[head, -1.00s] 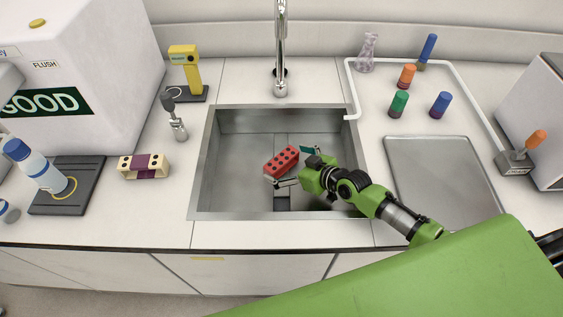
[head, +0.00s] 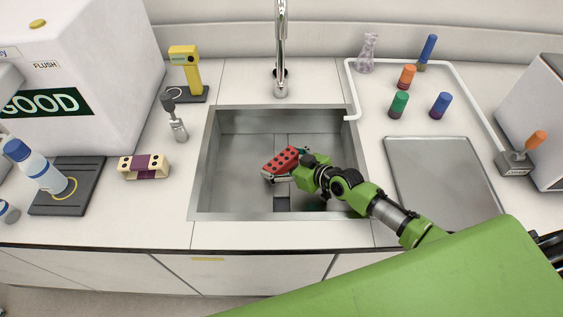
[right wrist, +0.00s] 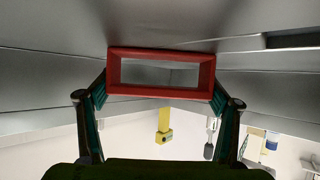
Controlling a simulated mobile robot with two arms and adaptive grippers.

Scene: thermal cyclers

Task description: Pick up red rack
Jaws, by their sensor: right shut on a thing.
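The red rack (head: 281,161) is a small block with dark round holes, in or above the sink in the head view. My right gripper (head: 286,170) reaches in from the right and is shut on it. In the right wrist view the rack (right wrist: 160,93) appears as a red rectangular frame, with one finger of the gripper (right wrist: 160,100) against each short end. I cannot tell from these frames whether the rack touches the sink floor. My left gripper does not show.
The metal sink (head: 235,187) has raised walls around my right gripper. A tall faucet (head: 281,45) stands behind it. A cream and purple rack (head: 145,167) lies on the left counter. Several coloured tubes stand on the right, near a metal tray (head: 440,175).

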